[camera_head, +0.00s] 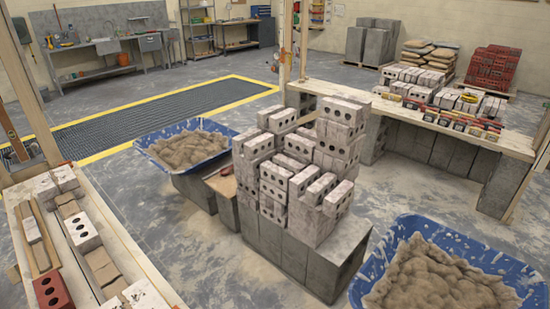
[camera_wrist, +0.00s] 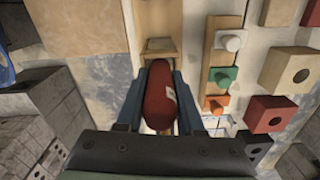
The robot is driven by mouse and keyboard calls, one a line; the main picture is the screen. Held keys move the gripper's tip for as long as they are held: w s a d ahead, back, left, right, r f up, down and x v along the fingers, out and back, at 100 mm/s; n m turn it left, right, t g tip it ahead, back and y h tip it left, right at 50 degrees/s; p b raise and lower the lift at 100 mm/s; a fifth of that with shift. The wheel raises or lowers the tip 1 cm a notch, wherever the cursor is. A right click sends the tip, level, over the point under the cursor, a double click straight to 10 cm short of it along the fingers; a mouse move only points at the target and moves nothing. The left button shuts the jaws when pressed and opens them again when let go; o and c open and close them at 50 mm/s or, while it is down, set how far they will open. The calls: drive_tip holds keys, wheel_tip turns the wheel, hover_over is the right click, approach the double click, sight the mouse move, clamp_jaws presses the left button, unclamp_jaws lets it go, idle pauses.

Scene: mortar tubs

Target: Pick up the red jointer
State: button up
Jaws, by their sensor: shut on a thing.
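The handle points away from me over a light wooden surface. The rest of the jointer is hidden. I cannot make out my gripper in the head view.
In the wrist view, a wooden strip (camera_wrist: 207,62) with white, green and orange pieces lies right of my gripper, with bricks (camera_wrist: 268,113) beyond. In the head view, a brick stack (camera_head: 300,170) stands between two blue mortar tubs (camera_head: 150,135) (camera_head: 365,290).

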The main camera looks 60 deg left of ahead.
clamp_jaws()
drive_tip(key=shift+r, duration=0.1)
wheel_tip(320, 180, up, 18)
drive_tip(key=p, duration=0.1)
idle(0.5)
drive_tip(key=shift+o, duration=0.6)
unclamp_jaws()
clamp_jaws()
